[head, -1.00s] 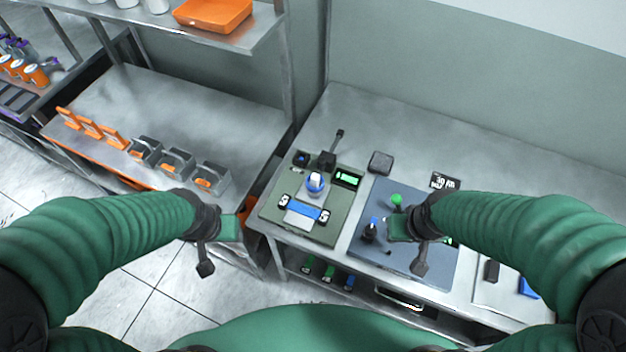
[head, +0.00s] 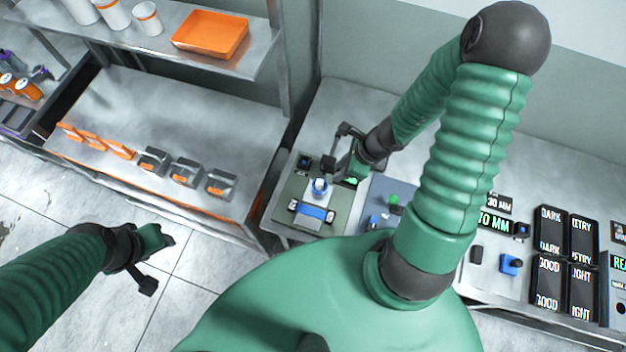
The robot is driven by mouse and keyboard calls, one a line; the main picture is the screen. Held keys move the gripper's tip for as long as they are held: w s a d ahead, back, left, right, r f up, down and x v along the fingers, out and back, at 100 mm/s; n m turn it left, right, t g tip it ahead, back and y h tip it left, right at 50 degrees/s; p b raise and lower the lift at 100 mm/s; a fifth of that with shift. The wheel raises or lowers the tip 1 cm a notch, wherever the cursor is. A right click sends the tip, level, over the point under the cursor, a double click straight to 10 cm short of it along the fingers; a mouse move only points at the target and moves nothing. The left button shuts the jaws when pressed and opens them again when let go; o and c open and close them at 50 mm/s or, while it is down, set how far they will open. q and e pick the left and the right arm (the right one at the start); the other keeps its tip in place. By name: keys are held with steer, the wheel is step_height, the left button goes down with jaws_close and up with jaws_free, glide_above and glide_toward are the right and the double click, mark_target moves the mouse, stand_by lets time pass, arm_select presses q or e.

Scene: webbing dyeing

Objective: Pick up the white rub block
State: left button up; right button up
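A small white piece (head: 319,185) with a blue collar stands on the green-grey mat (head: 285,213); it looks like the white rub block, but its shape is too small to be sure. A blue bar with white ends (head: 314,212) lies just in front of it. My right gripper (head: 346,168) is over the back right of the mat, close behind and right of the white piece and apart from it. Its fingers blend with dark parts there, so their opening is unclear. My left gripper (head: 156,262) hangs over the floor at lower left, fingers spread and empty.
A dark upright lever and block (head: 328,163) stand at the mat's back, close to my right gripper. A blue-grey mat (head: 378,190) with a green knob (head: 394,201) lies to the right. Black labelled panels (head: 566,258) fill the right. Small grey bins (head: 186,172) sit on the left bench.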

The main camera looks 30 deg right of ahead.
mark_target(321, 182)
steer(key=b+x, duration=0.6)
steer(key=x, duration=0.6)
steer(key=shift+w, duration=0.15)
steer(key=shift+a+f+b, duration=0.1)
steer(key=shift+f+b, duration=0.25)
steer(key=shift+w, duration=0.15)
steer(key=shift+f, duration=0.1)
steer(key=c, duration=0.5)
jaws_close()
